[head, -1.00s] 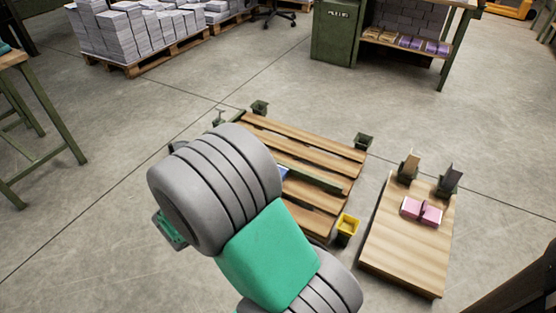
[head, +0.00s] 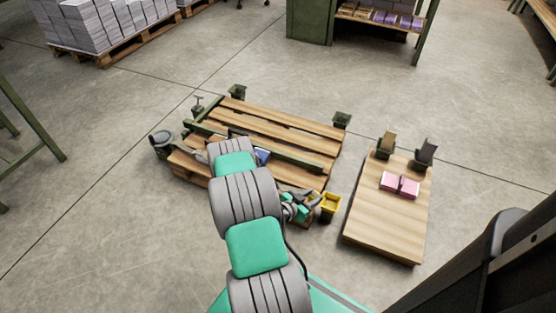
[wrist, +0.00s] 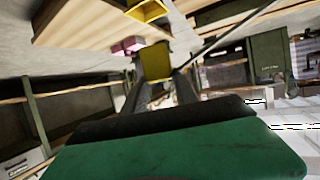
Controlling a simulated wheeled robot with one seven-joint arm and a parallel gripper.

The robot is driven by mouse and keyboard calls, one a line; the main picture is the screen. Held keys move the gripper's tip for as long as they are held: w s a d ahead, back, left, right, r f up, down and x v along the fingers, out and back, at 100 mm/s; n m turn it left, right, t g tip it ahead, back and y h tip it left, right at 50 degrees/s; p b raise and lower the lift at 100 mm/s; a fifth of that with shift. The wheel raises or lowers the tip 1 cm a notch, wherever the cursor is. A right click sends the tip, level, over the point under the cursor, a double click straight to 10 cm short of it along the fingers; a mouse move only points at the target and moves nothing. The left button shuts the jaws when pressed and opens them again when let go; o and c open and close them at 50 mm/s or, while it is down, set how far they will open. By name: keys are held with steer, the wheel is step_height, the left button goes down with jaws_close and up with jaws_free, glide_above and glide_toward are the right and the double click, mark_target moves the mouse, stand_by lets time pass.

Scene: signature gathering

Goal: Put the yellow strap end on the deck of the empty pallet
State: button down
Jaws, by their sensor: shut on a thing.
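The pallet (head: 275,119) lies on the floor mid-picture in the head view, with bare wooden slats and a green bar across it. In the wrist view my gripper (wrist: 158,92) is shut on a flat yellow piece (wrist: 155,61), which looks like the yellow strap end. My arm hides part of the pallet's near left side.
A wooden board (head: 385,225) with pink blocks (head: 399,185) and two upright holders lies right of the pallet. Green corner posts stand around the pallet. A small blue thing (head: 262,156) shows beside my arm. Paper stacks (head: 85,25) stand far left. Open floor lies between.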

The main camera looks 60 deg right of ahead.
steer(key=w+d+f+b, duration=0.2)
steer(key=d+f, duration=0.1)
steer(key=w+d+f+b, duration=0.2)
steer(key=w+d+f, duration=0.1)
steer(key=w+d+f+b, duration=0.2)
steer(key=d+f, duration=0.1)
steer(key=shift+w+d, duration=0.2)
steer(key=shift+d, duration=0.05)
steer(key=f, duration=0.1)
steer(key=f+b, duration=0.2)
steer(key=shift+w+d+f, duration=0.2)
steer(key=shift+d+f, duration=0.05)
steer(key=shift+f, duration=0.1)
steer(key=shift+r, duration=0.15)
steer(key=c, duration=1)
jaws_free()
steer(key=shift+o, duration=0.2)
